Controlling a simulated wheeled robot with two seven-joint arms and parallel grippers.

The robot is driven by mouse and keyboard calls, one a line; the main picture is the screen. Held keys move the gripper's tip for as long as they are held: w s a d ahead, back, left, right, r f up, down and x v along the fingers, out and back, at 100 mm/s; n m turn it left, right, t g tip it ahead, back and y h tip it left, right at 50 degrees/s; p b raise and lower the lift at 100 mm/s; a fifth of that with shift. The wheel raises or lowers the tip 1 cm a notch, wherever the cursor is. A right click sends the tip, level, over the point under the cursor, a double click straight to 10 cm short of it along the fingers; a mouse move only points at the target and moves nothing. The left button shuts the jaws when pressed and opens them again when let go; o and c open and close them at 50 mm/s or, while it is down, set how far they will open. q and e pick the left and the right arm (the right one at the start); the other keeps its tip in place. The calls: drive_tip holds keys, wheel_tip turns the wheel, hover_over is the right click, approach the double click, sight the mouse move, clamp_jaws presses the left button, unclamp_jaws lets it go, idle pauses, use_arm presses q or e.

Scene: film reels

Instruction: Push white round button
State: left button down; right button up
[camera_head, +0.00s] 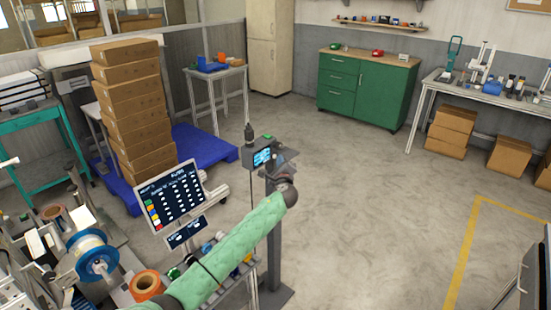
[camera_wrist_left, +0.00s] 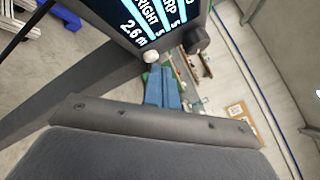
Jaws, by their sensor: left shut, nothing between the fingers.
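The white round button (camera_wrist_left: 151,55) sits on the dark face of a display unit, beside the lower corner of its lit screen (camera_wrist_left: 150,22) in the left wrist view. The display unit (camera_head: 262,156) stands on a post in the head view, where the button is too small to make out. My left gripper (camera_wrist_left: 160,70) is shut and empty, its blue fingers pointing at the unit's face. Its tips appear just below and right of the button; I cannot tell whether they touch it. In the head view the gripper is small beside the unit. My right gripper is not in view.
A black knob (camera_wrist_left: 196,40) is right of the button. A tilted menu screen (camera_head: 170,196) stands left of the unit, near film reels (camera_head: 93,258). Stacked boxes (camera_head: 133,105) stand on a blue pallet (camera_head: 205,152). The floor to the right is clear.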

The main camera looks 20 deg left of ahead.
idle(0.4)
use_arm(q)
drive_tip(key=shift+w+a, duration=0.1)
drive_tip(key=shift+a, duration=0.2)
idle(0.4)
drive_tip(key=shift+s+d, duration=0.25)
drive_tip(key=shift+d, duration=0.45)
drive_tip(key=shift+d, duration=0.1)
idle(0.4)
